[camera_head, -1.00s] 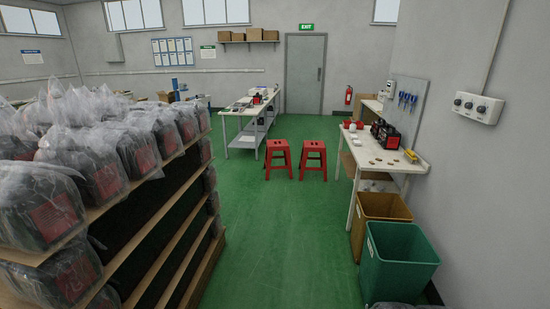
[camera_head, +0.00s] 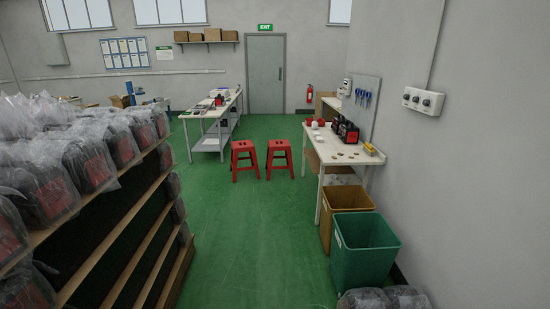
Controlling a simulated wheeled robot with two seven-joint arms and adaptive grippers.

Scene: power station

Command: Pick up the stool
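Two red stools stand upright side by side on the green floor, a little way ahead in the head view. The left stool (camera_head: 244,160) is near the end of a long white table. The right stool (camera_head: 279,158) is between it and the workbench on the right. Both look alike, with square tops and splayed legs, and nothing rests on them. Neither of my grippers shows in this view.
A shelf rack (camera_head: 125,225) of plastic-wrapped goods runs along the left. The white workbench (camera_head: 335,165), a brown bin (camera_head: 342,203) and a green bin (camera_head: 362,252) line the right. Wrapped bundles (camera_head: 385,299) lie at the bottom right. Open green floor (camera_head: 245,230) leads to the stools.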

